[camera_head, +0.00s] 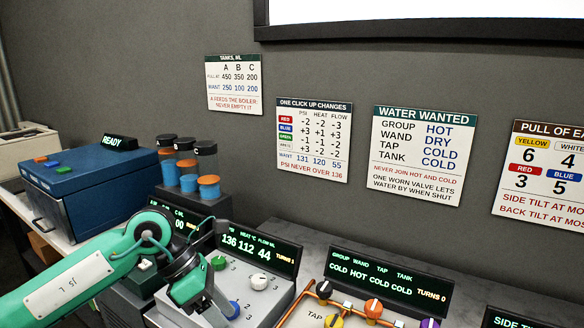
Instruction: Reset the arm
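My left arm comes in from the left, green with a dark wrist. My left gripper (212,306) points down at the grey knob panel (268,301), close to the blue knob (233,309). The view does not show whether it touches the knob or how far its fingers are apart. A green knob (218,263) and a white knob (259,282) are on the same panel. The display (252,248) behind them reads 136, 112 and 44 for PSI, heat and flow. My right gripper is out of view.
A copper-piped valve panel (315,318) stands to the right; its display (378,281) reads COLD HOT COLD COLD. Three tanks with orange parts (208,187) stand behind my arm. A blue box (85,180) with a READY sign is at left. Instruction signs (313,140) hang on the wall.

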